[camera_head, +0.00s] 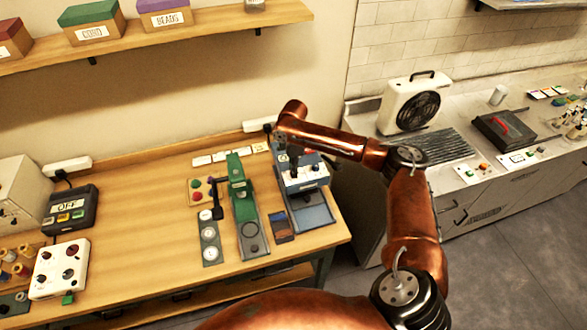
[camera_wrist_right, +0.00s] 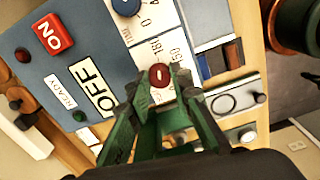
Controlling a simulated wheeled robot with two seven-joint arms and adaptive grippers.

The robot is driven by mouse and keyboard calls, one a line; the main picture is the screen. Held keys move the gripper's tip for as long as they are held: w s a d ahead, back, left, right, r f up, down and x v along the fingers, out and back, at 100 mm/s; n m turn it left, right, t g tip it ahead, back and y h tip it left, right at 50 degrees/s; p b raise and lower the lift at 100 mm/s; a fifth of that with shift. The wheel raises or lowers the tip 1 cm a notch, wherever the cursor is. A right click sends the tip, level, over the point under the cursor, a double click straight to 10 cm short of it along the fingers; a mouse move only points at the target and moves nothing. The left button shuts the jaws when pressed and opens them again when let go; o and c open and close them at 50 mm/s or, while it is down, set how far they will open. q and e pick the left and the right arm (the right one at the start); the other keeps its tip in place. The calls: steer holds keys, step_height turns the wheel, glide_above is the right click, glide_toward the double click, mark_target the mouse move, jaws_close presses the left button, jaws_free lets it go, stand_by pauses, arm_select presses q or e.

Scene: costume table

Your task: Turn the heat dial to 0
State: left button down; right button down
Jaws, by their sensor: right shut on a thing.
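The heat dial (camera_wrist_right: 160,75) is a small red knob with a white mark, on a white scale strip where 150 and 180 can be read. My right gripper (camera_wrist_right: 159,88) has its green fingers on either side of the dial and is shut on it. In the head view my right gripper (camera_head: 293,166) reaches down onto the front panel of the heat press (camera_head: 306,181) at the table's right end. The arm and gripper cover the dial there. The scale's 0 mark is not clear to me. My left gripper is out of view.
On the panel are a blue dial (camera_wrist_right: 126,5), a red ON switch (camera_wrist_right: 53,34) and an OFF sign (camera_wrist_right: 92,89). A green press (camera_head: 241,190) stands left of the heat press. The table's front middle is clear.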

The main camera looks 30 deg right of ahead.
steer(key=shift+p, duration=0.35)
steer(key=m+p, duration=0.8)
steer(key=p, duration=0.3)
steer(key=shift+r, duration=0.1)
steer(key=shift+m+p, duration=0.6)
steer(key=shift+m, duration=1.3)
steer(key=m, duration=0.2)
steer(key=shift+f+m, duration=0.2)
steer(key=shift+m, duration=0.1)
steer(key=m, duration=0.5)
steer(key=shift+a, duration=0.1)
steer(key=m, duration=0.5)
steer(key=shift+m, duration=0.4)
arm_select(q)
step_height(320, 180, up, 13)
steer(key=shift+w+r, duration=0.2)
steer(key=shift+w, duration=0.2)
arm_select(e)
steer(key=shift+m, duration=2.3)
